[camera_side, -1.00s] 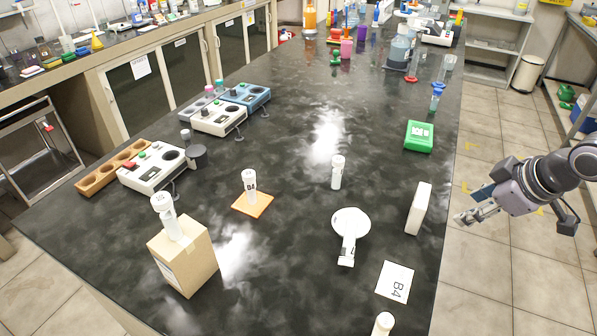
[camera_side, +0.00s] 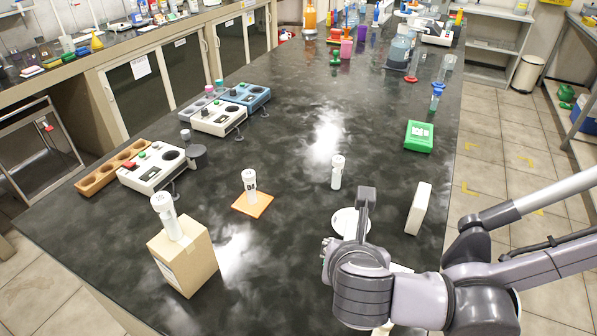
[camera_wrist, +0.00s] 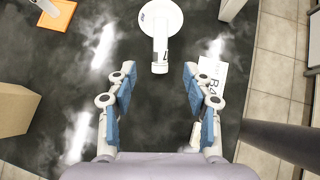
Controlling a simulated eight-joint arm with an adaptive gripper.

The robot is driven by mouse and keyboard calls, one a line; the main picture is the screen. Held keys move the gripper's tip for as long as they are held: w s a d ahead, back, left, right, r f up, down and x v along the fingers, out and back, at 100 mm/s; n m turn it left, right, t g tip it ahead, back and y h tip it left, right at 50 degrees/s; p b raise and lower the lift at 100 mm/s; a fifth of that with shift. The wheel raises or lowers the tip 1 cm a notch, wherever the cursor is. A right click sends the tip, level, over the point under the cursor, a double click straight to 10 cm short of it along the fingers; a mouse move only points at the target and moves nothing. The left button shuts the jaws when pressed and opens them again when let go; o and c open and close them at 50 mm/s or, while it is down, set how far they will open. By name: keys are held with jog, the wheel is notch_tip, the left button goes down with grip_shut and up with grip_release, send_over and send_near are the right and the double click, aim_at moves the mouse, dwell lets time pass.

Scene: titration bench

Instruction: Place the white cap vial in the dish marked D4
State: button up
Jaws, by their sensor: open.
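Several white vials are in the side view: one upright on the bench (camera_side: 337,172), one on an orange pad (camera_side: 252,182), and one on a cardboard box (camera_side: 168,217). The orange-pad vial also shows in the wrist view (camera_wrist: 46,7). I cannot tell which is the white cap vial. A round white dish (camera_side: 343,219) is partly hidden behind my gripper (camera_side: 347,222). In the wrist view the dish (camera_wrist: 160,15) has a white stem-like piece with dark marks at its near edge; I cannot tell if it is a handle or a vial. My gripper (camera_wrist: 159,68) is open, fingers on either side of this piece's near end.
A paper label (camera_wrist: 212,78), seemingly reading B4, lies to the right. A white block (camera_side: 418,208) stands beside the dish. The cardboard box (camera_side: 185,258) is at the left; small instruments (camera_side: 152,168) and a green device (camera_side: 419,136) stand farther back.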

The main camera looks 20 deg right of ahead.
jog(key=x, duration=1)
jog(key=shift+w+d+f, duration=0.1)
jog(key=shift+w+d, duration=0.05)
grip_shut()
